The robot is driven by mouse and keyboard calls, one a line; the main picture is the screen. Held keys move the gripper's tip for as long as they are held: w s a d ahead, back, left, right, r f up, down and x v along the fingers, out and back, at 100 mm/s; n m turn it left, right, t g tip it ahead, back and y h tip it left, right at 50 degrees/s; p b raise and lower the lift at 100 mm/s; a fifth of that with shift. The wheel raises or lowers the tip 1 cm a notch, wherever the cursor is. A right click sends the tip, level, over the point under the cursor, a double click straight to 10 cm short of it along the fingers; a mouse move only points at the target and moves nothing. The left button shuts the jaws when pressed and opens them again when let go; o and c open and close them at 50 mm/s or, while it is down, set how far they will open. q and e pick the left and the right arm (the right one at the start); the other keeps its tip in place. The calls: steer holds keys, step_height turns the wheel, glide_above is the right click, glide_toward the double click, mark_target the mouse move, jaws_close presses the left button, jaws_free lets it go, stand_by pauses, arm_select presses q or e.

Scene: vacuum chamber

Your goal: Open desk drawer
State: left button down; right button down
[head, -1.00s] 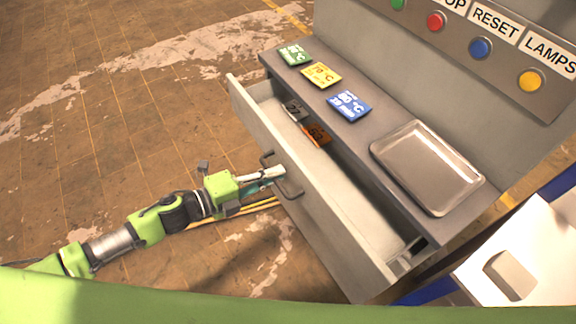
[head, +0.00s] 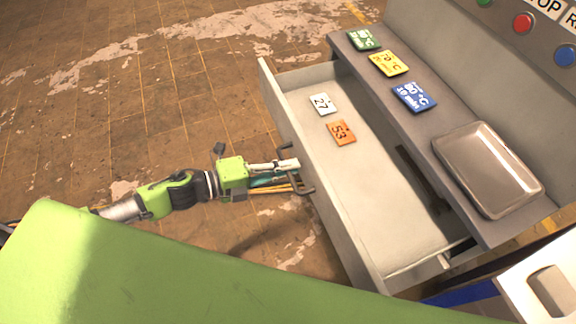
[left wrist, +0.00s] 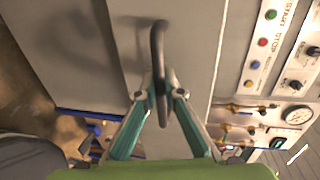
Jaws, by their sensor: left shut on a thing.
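The desk drawer (head: 405,238) is pulled well out of the grey desk (head: 385,92) in the head view. Its dark bar handle (head: 306,180) sits on the front panel, and the handle also shows in the left wrist view (left wrist: 158,50). My left gripper (head: 292,166) is shut on the handle. In the left wrist view its two fingers (left wrist: 159,92) close around the bar from both sides. A white card marked 27 (head: 321,104) and an orange card marked 53 (head: 341,132) lie inside the drawer. My right gripper is not in view.
Green (head: 362,40), yellow (head: 389,62) and blue (head: 414,97) cards and a metal tray (head: 487,168) lie on the desk top. A panel with coloured buttons (head: 523,23) stands behind. A white surface (head: 520,282) is at lower right. The floor left of the drawer is clear.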

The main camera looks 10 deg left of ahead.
arm_select(q)
steer(key=c, duration=2.1)
jaws_free()
steer(key=shift+c, duration=0.2)
steer(key=v, duration=1.2)
